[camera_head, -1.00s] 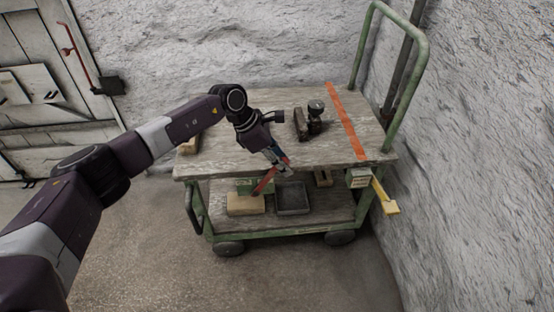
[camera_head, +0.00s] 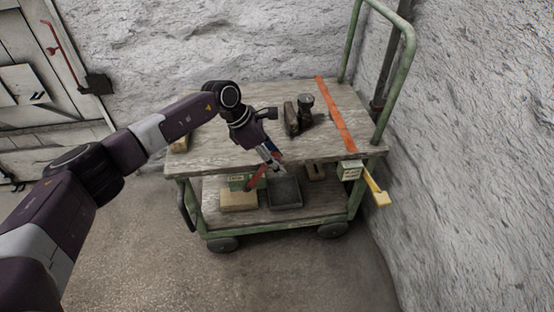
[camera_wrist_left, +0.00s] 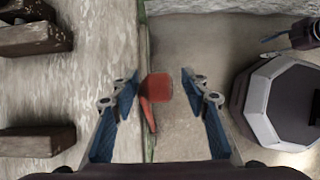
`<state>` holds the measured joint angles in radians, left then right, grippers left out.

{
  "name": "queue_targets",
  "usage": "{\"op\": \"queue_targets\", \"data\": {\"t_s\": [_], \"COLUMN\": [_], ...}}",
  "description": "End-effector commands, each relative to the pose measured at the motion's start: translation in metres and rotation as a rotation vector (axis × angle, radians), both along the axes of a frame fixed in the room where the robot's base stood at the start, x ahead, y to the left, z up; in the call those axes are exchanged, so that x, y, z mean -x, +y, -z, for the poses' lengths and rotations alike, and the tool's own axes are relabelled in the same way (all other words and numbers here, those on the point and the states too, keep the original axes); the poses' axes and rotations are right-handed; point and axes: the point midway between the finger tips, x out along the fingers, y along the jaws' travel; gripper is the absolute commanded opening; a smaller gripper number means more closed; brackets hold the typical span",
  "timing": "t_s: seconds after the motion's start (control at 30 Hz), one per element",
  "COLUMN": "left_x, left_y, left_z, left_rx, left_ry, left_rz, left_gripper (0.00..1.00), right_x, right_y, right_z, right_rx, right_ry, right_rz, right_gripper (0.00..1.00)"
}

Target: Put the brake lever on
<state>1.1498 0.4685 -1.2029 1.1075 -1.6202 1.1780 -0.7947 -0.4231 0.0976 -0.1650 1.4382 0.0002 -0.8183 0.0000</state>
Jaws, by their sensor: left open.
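A red lever (camera_head: 257,178) sticks out at the front edge of the cart, by a green labelled box (camera_head: 240,182). A yellow lever (camera_head: 377,190) slants down from another labelled box (camera_head: 350,170) at the cart's right front corner. My left gripper (camera_head: 274,161) is open and empty at the front edge, close above the red lever. In the left wrist view, the red lever (camera_wrist_left: 157,88) shows between the spread fingers (camera_wrist_left: 158,80), apart from both. My right gripper is not in view.
The wooden cart top (camera_head: 235,145) carries dark blocks (camera_head: 291,118), a black knobbed object (camera_head: 306,110) and an orange stripe (camera_head: 336,113). The lower shelf holds a grey tray (camera_head: 285,192) and a pale block (camera_head: 238,200). A rough wall stands close at the right. The floor in front is clear.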

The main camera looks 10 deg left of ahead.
Motion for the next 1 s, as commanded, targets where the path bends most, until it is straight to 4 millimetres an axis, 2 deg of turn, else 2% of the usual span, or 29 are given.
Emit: {"op": "queue_targets", "data": {"t_s": [0.17, 0.5, 0.6, 0.77, 1.0], "left_x": [0.000, 0.011, 0.013, 0.015, 0.016], "left_y": [0.008, 0.041, 0.047, 0.053, 0.054], "left_z": [-0.016, -0.078, -0.090, -0.102, -0.104], "left_rx": [0.002, -0.001, 0.000, 0.000, 0.000], "left_ry": [-0.005, -0.003, 0.000, 0.001, 0.002], "left_rz": [-0.002, 0.001, 0.001, 0.003, 0.003], "left_gripper": [0.42, 0.42, 0.42, 0.42, 0.42], "right_x": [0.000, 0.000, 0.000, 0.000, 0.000], "right_y": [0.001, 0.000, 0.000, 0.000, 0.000], "right_z": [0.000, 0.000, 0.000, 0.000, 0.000], "right_rx": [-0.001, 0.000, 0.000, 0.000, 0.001], "right_ry": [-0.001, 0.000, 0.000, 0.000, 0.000], "right_rz": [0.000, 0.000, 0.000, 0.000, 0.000], "right_gripper": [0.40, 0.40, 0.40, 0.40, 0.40]}}
